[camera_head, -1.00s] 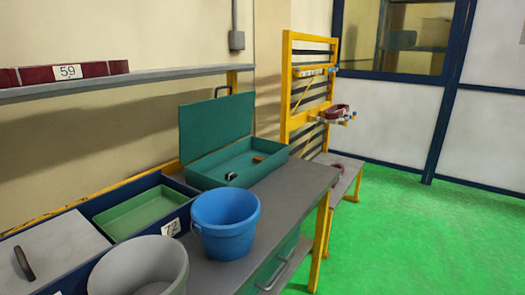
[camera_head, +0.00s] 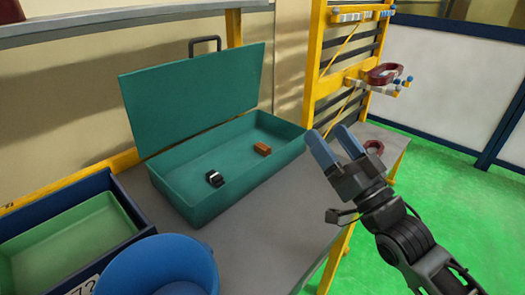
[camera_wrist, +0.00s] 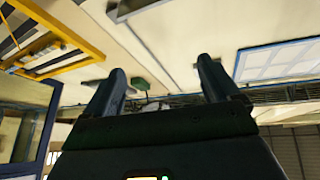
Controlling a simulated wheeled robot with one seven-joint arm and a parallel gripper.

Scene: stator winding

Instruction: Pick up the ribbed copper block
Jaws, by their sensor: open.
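The ribbed copper block (camera_head: 262,149) is a small orange-brown piece lying on the floor of the open teal box (camera_head: 172,192), toward its right end. Its ribs are too small to make out. My gripper (camera_head: 334,147) is open and empty, with blue-grey fingers pointing up and left. In the head view it appears to the right of the box, apart from the block. In the wrist view the two dark fingers (camera_wrist: 160,80) stand wide apart with nothing between them, facing the upper walls and ceiling; the block is not in that view.
A small black-and-white object (camera_head: 215,179) lies in the box left of the block. The raised lid (camera_head: 195,98) stands along the back. A blue bucket (camera_head: 150,265) and a green tray (camera_head: 70,245) are at left. A yellow rack (camera_head: 318,50) stands behind.

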